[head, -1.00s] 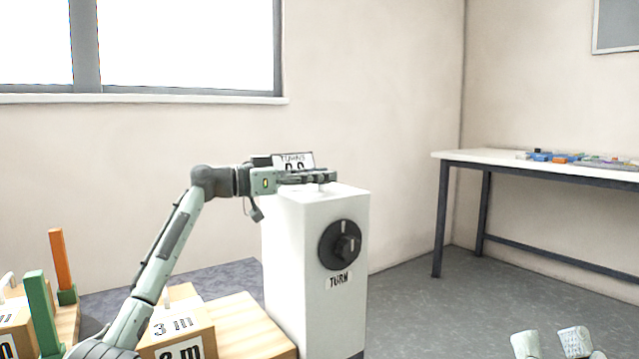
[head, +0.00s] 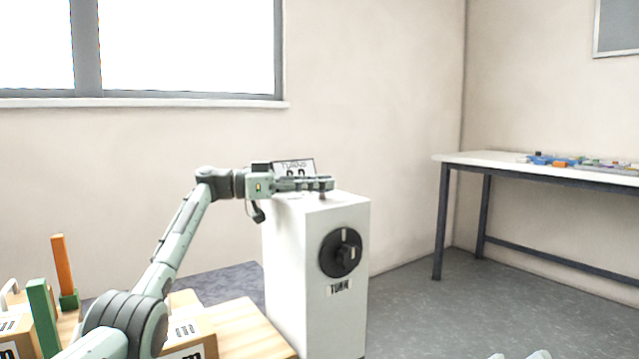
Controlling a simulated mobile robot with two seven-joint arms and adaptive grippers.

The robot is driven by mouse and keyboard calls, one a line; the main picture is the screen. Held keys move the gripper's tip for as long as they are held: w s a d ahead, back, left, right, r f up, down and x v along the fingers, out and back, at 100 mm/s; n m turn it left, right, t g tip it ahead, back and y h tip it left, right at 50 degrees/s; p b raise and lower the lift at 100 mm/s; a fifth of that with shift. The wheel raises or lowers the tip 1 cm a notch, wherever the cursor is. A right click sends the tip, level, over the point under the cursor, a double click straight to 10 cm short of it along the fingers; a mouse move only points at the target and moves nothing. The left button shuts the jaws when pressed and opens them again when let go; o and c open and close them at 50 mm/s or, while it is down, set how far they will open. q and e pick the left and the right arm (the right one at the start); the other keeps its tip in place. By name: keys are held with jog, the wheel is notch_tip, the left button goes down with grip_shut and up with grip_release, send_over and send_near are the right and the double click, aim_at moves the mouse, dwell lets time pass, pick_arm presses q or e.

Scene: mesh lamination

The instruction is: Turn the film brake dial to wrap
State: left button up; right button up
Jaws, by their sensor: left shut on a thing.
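A white upright cabinet (head: 292,265) stands at the middle. My left gripper (head: 322,184) reaches in from the left over the cabinet top. Its fingers are shut on a small knob (head: 323,195) at the top, mostly hidden by them. I cannot read any wrap marking.
Labelled boxes (head: 190,330) stand on a wooden surface (head: 245,325) left of the cabinet. A green post (head: 43,315) and an orange post (head: 60,264) rise at far left. A white-topped table (head: 480,162) with small coloured items stands right. Floor between is clear.

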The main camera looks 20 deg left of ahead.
pick_arm(q)
jog(key=shift+f, duration=0.1)
jog(key=o, duration=1.2)
jog(key=shift+d, duration=0.1)
jog(key=v, duration=1.2)
